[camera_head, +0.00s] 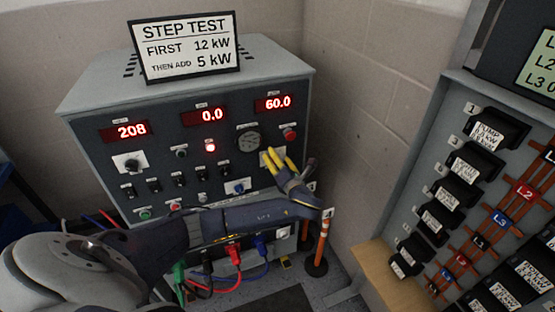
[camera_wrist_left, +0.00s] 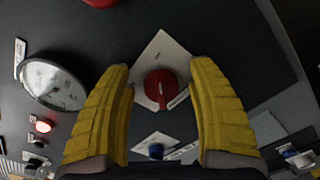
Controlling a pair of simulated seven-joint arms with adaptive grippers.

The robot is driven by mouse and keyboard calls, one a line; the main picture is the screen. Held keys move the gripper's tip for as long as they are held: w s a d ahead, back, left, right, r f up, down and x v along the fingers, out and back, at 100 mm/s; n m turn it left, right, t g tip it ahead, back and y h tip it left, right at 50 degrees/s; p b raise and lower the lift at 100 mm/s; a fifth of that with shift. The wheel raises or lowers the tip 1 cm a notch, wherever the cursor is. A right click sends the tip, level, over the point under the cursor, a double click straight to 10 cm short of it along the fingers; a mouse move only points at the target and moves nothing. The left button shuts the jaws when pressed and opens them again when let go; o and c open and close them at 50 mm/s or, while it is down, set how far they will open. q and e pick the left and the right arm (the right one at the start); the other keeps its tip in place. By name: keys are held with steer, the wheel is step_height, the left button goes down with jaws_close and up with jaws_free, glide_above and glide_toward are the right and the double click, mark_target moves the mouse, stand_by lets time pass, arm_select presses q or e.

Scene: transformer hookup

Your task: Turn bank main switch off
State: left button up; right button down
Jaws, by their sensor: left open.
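The load bank (camera_head: 90,100) is a grey box with a dark front panel. A red rotary knob (camera_wrist_left: 160,88) sits on a pale square plate (camera_wrist_left: 158,52) in the left wrist view; its label is not readable. In the head view the plate shows at the panel's right side, with the knob hidden by my fingers. My left gripper (camera_head: 276,152) is open at the panel, its yellow fingers also in the left wrist view (camera_wrist_left: 160,68). The fingers stand on either side of the red knob with gaps. My right gripper is not in view.
A round gauge (camera_head: 248,141) and a red button (camera_head: 289,133) are near the fingers. Red displays read 208, 0.0 and 60.0, and a red lamp (camera_head: 210,147) glows. Coloured cables (camera_head: 235,257) hang below. A breaker panel (camera_head: 475,180) stands right, beyond an orange post (camera_head: 320,245).

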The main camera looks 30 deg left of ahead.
arm_select(q)
steer(key=shift+c, duration=0.2)
steer(key=c, duration=1.1)
steer(key=shift+n, duration=0.3)
steer(key=n, duration=0.3)
steer(key=shift+s+a+r+n, duration=0.1)
steer(key=shift+s+a+n, duration=0.05)
steer(key=shift+n, duration=0.25)
steer(key=n, duration=0.4)
steer(key=shift+s+a+n, duration=0.15)
steer(key=shift+s+n, duration=0.05)
steer(key=shift+n, duration=0.1)
steer(key=n, duration=0.4)
steer(key=shift+s+a, duration=0.2)
steer(key=shift+s+a+n, duration=0.15)
steer(key=shift+n, duration=2.25)
